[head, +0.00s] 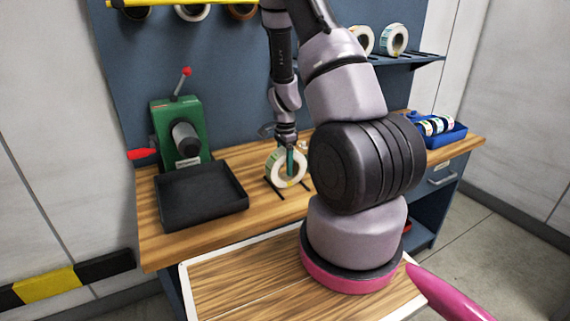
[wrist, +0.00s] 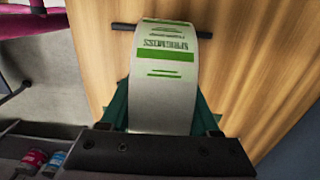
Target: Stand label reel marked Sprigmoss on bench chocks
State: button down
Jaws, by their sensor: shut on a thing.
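The label reel (head: 279,168) is a white ring with green print, standing on its edge over the wooden bench. In the wrist view the reel's outer face (wrist: 163,75) shows green bands and upside-down lettering that appears to read Sprigmoss. My gripper (head: 291,163) is shut on it from above, with teal fingers (wrist: 163,108) on either side of the reel. The dark bench chocks (head: 273,188) lie at the reel's foot; one dark bar (wrist: 125,26) shows beyond the reel in the wrist view. Whether the reel rests on both chocks or hangs just above them cannot be told.
A green press (head: 178,130) with a red-knobbed lever and a black tray (head: 202,194) stand left on the bench (head: 240,218). A blue bin (head: 440,133) of small rolls is at the right. More reels (head: 394,40) sit on the wall shelf.

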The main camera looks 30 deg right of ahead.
jog(key=shift+c, duration=0.2)
grip_release()
notch_tip(320, 180, up, 11)
jog(key=s+a+r+n+t+y, duration=0.1)
jog(key=s+a+r+n+t, duration=0.2)
jog(key=r, duration=0.6)
jog(key=s+a+r+n+y, duration=0.1)
jog(key=s+a+r+n, duration=0.3)
jog(key=r, duration=0.6)
jog(key=s+a+r+n+t, duration=0.2)
jog(key=s+a+r+n, duration=0.1)
jog(key=s+r, duration=0.2)
jog(key=s+a+r+n+t, duration=0.2)
jog(key=s+a+r+n, duration=0.1)
jog(key=s+r, duration=0.2)
jog(key=s, duration=0.2)
jog(key=shift+s+n, duration=0.3)
jog(key=shift+s, duration=0.05)
